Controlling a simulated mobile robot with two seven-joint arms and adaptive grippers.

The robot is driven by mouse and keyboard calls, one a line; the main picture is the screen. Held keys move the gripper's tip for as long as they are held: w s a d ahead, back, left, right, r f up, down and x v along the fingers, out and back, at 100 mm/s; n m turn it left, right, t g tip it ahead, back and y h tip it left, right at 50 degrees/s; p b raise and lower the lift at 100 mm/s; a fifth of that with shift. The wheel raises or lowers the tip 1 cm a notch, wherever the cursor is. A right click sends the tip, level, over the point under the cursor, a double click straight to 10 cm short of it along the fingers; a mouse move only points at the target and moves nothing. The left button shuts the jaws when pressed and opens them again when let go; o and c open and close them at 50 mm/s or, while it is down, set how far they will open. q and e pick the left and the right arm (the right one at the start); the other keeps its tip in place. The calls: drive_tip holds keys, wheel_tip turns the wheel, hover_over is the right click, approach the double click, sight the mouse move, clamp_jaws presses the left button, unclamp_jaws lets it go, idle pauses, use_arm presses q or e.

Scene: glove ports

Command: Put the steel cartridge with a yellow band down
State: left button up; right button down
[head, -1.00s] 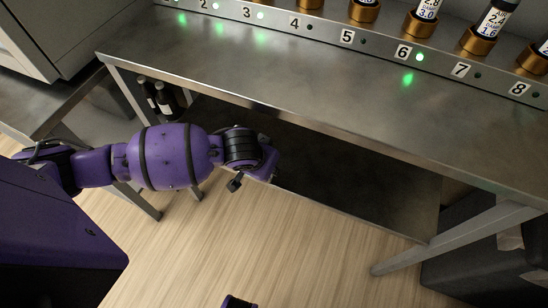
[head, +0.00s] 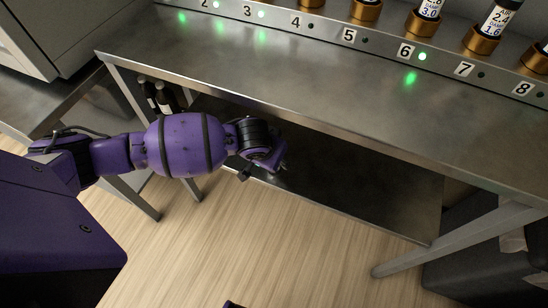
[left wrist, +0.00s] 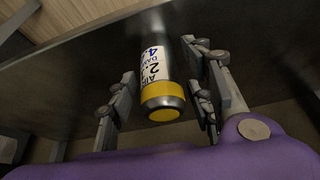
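The steel cartridge with a yellow band (left wrist: 163,88) shows in the left wrist view, its yellow-banded end toward the camera and a white printed label above the band. It lies between the two fingers of my left gripper (left wrist: 163,103), with a narrow gap visible on each side, so the gripper looks open around it. In the head view my left gripper (head: 268,168) is at the front edge of the dark lower shelf (head: 350,190), under the bench top. The cartridge is hidden there. My right gripper is not in view.
The steel bench top (head: 270,75) overhangs the lower shelf. Above it is a numbered rack (head: 378,42) with several brass sockets, some holding labelled cartridges. A bench leg (head: 455,235) stands at right. The shelf's middle looks clear.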

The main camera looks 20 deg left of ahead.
use_arm(q)
drive_tip(key=shift+r, duration=0.2)
drive_tip(key=p+v, duration=0.2)
drive_tip(key=v, duration=1)
drive_tip(key=shift+p, duration=0.35)
